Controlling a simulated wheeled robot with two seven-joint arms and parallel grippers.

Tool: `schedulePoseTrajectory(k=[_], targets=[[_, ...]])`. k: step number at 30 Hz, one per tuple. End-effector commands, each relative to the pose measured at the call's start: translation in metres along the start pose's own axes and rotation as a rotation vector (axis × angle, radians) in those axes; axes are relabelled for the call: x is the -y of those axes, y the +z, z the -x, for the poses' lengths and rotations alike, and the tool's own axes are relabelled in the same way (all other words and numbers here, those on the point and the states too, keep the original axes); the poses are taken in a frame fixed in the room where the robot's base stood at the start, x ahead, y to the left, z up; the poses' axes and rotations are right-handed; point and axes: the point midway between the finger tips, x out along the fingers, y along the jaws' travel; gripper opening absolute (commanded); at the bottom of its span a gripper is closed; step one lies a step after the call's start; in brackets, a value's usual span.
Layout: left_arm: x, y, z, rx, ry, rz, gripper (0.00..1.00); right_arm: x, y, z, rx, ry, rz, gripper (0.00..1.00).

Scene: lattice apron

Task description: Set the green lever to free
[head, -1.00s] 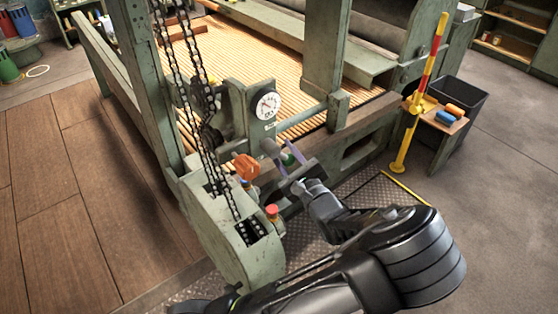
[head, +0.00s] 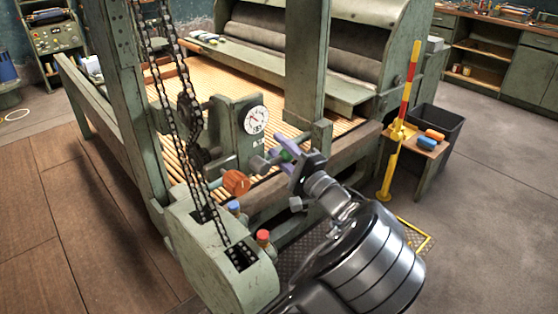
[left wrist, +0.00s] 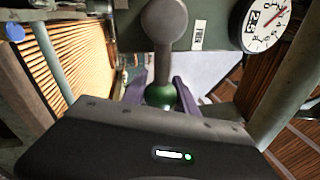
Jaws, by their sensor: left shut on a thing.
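The green lever has a grey arm (left wrist: 163,50) with a round grey hub and a green knob (left wrist: 160,97) at its end. It is on the green panel (head: 226,130) below the dial; in the head view the green knob (head: 286,155) shows only in part, to the right of the hub (head: 259,164). My left gripper (head: 283,157) is shut on the green knob, with a purple finger on each side of it. In the left wrist view the gripper body hides the knob's lower part. A small white label (left wrist: 197,34) is beside the lever. My right gripper is not in view.
A round dial (head: 256,120) is above the lever. An orange knob (head: 236,182), a blue button (head: 234,206) and a red button (head: 263,236) are left of and below the gripper. Chains (head: 190,110) hang at left. A yellow-red post (head: 398,135) stands at right.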

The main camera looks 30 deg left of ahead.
Motion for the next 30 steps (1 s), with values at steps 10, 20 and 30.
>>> schedulePoseTrajectory(k=[10,20,30], targets=[[0.0062,0.0021,-0.0011,0.017,-0.002,0.086,0.0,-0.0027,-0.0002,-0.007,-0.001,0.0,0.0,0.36],[0.0071,0.0023,-0.0014,0.017,-0.003,0.089,0.0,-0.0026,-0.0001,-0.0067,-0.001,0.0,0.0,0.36],[0.0067,0.0022,-0.0012,0.017,-0.002,0.086,0.55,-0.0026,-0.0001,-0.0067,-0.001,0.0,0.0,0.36]])
